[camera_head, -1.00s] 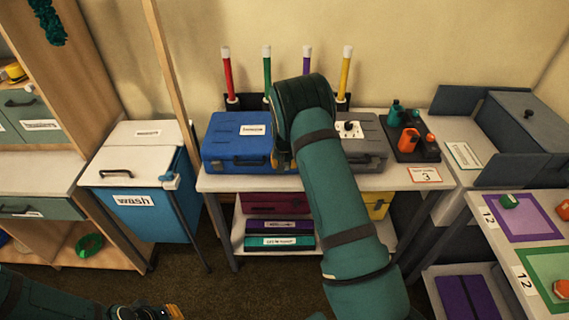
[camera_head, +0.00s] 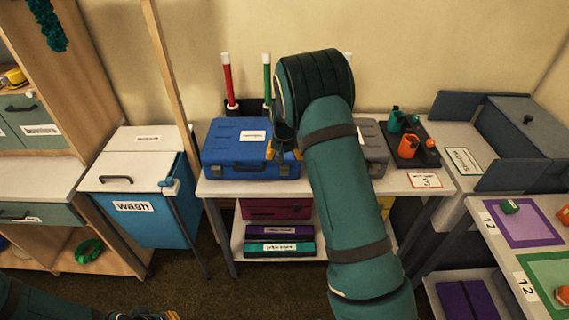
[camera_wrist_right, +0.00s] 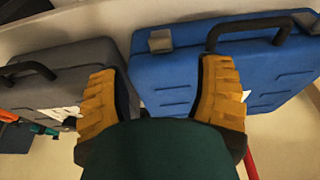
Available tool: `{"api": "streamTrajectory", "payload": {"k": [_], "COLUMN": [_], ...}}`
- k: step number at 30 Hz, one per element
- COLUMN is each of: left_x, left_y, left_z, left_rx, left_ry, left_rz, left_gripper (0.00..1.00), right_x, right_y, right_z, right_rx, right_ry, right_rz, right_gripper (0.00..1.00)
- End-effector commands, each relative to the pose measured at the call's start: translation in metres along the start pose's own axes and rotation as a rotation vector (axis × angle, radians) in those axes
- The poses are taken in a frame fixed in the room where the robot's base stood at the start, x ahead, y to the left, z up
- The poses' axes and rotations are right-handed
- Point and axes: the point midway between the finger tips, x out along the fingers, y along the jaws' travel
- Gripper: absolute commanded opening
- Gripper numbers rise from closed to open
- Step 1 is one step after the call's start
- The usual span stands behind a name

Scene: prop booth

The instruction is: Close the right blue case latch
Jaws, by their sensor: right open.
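The blue case (camera_head: 225,157) lies shut on the middle table and also fills the upper right of the right wrist view (camera_wrist_right: 180,78). Its dark handle (camera_wrist_right: 250,28) and grey right latch (camera_wrist_right: 160,41) show there. I cannot tell whether this latch is up or down. A second latch (camera_wrist_right: 306,20) shows beyond the handle. My right gripper (camera_head: 284,150) is over the blue case's right end. In the wrist view its yellow fingers (camera_wrist_right: 160,98) are apart, with nothing between them, not visibly touching the latch. My left gripper (camera_head: 146,314) is cut off at the bottom edge.
A grey case (camera_head: 375,148) stands right of the blue case, mostly behind my right arm. A dark tray (camera_head: 425,157) with orange and teal items is farther right. Red (camera_head: 227,82) and green (camera_head: 267,80) sticks stand behind. A wash bin (camera_head: 150,225) is at left.

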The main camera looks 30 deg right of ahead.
Motion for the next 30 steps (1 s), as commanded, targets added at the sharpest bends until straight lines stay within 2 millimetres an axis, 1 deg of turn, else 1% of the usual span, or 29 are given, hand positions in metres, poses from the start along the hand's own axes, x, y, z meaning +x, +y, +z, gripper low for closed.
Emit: {"api": "streamTrajectory", "payload": {"k": [1,6,13,24,26,28,29,30], "left_x": [0.0,0.0,0.0,0.0,0.0,0.001,0.002,0.003], "left_y": [0.0,0.0,0.0,0.0,0.0,-0.001,-0.001,-0.001], "left_z": [0.0,0.0,0.0,0.0,0.0,0.0,0.001,0.001], "left_rx": [0.0,0.0,0.0,0.0,0.0,0.0,0.0,0.0], "left_ry": [0.0,0.0,0.0,0.0,0.0,0.0,-0.001,-0.001], "left_rz": [0.0,0.0,0.0,0.0,0.0,0.0,0.0,0.0], "left_gripper": [0.0,0.0,0.0,0.0,0.0,0.0,0.0,0.0], "right_x": [-0.009,-0.025,-0.029,-0.029,-0.026,-0.017,-0.011,0.0], "right_y": [0.0,0.0,0.0,0.0,0.0,-0.003,-0.005,-0.009], "right_z": [0.0,0.0,0.0,0.0,0.003,0.012,0.019,0.031], "right_rx": [0.0,0.0,0.0,0.0,-0.002,-0.011,-0.017,-0.029], "right_ry": [0.001,0.0,-0.002,-0.001,-0.004,-0.012,-0.019,-0.029], "right_rz": [-0.001,0.0,0.001,0.001,-0.001,-0.007,-0.013,-0.022], "right_gripper": [0.67,0.67,0.67,0.67,0.67,0.67,0.67,0.67]}}
